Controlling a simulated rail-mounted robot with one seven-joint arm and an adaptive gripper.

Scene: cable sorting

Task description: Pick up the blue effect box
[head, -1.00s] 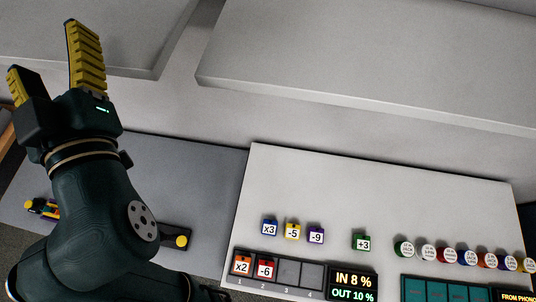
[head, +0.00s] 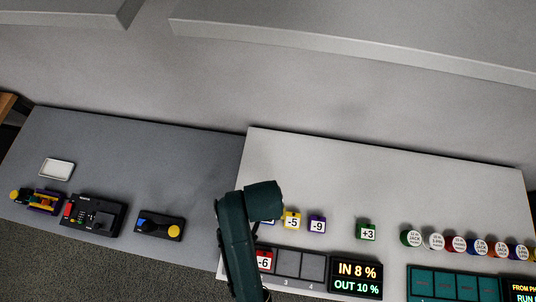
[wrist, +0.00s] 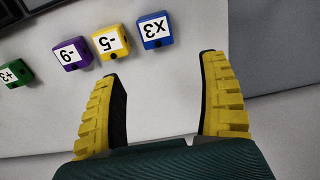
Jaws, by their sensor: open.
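The blue effect box (wrist: 155,31) with an "x3" label sits on the white table in the wrist view, just beyond the open fingers and between their lines. In the head view my arm covers most of it, and only a sliver of blue (head: 268,221) shows. My gripper (wrist: 163,83) is open and empty in the wrist view, its yellow ribbed fingers wide apart. In the head view the fingers are hidden behind my arm. The yellow "-5" box (wrist: 111,42) stands close beside the blue box.
A purple "-9" box (wrist: 72,54) and a green "+3" box (wrist: 15,73) stand farther along the row. A slot panel with a red "-6" box (head: 264,260) and a display (head: 356,279) lie in front. Several round jacks (head: 458,244) line the right. Bare white table (head: 330,165) lies behind the boxes.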

